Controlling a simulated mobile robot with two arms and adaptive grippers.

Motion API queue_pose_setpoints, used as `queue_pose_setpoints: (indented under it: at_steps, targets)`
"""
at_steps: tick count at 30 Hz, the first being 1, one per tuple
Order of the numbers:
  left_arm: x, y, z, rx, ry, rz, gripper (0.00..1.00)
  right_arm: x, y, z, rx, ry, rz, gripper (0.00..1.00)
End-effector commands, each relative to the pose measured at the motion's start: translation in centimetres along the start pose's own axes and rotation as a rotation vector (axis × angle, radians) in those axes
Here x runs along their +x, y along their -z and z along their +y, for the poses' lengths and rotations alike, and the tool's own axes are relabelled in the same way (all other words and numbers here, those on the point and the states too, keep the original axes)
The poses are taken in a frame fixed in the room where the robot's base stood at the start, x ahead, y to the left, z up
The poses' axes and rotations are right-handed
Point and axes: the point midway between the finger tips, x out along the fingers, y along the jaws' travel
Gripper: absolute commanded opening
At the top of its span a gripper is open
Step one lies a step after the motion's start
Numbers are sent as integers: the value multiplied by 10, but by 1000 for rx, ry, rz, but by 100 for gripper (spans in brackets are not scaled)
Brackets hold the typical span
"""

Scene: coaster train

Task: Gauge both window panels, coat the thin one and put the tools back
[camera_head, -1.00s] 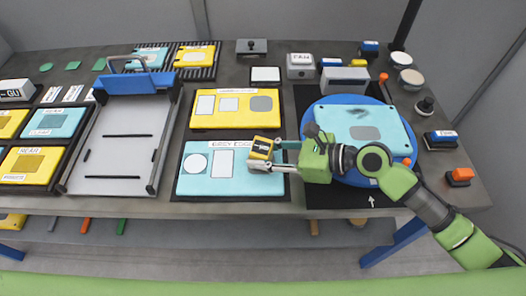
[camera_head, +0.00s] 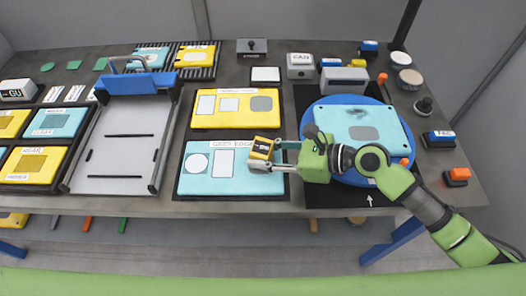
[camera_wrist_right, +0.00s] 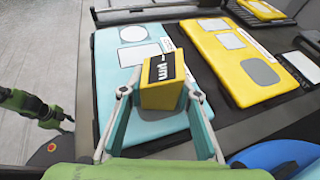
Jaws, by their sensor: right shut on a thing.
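My right gripper (camera_head: 262,163) is shut on a small yellow gauge with a dark display (camera_head: 262,148), marked "µm" in the right wrist view (camera_wrist_right: 163,82). The gauge is over the right part of a light blue panel (camera_head: 195,185) with a white disc and pale rectangles. I cannot tell whether it touches the panel. A yellow panel (camera_head: 235,121) with three inset patches lies behind it. Another light blue panel (camera_head: 345,118) rests on a blue round turntable (camera_head: 311,116), partly behind my right arm. My left gripper (camera_wrist_right: 66,122) shows small at the left of the right wrist view; its jaws are unclear.
A grey tray frame with a blue top (camera_head: 152,127) stands left of the panels. Yellow and light blue plates (camera_head: 55,122) lie at far left. Small boxes, including one marked "FAN" (camera_head: 300,66), and round tins (camera_head: 410,78) line the back and right.

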Motion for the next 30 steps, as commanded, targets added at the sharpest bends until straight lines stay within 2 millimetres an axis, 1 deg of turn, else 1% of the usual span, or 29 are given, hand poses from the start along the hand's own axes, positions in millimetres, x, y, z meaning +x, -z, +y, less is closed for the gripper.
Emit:
queue_pose_setpoints:
  at_steps: [23,24,25,26,30]
  targets:
    - [-4,0,0,1,0,-1,40,1,2,0,0,0,-2,4]
    - [-3,0,0,1,0,-1,40,1,2,0,0,0,-2,40]
    - [-3,0,0,1,0,-1,40,1,2,0,0,0,-2,48]
    - [-3,0,0,1,0,-1,40,1,2,0,0,0,-2,50]
    - [-3,0,0,1,0,-1,40,1,2,0,0,0,-2,50]
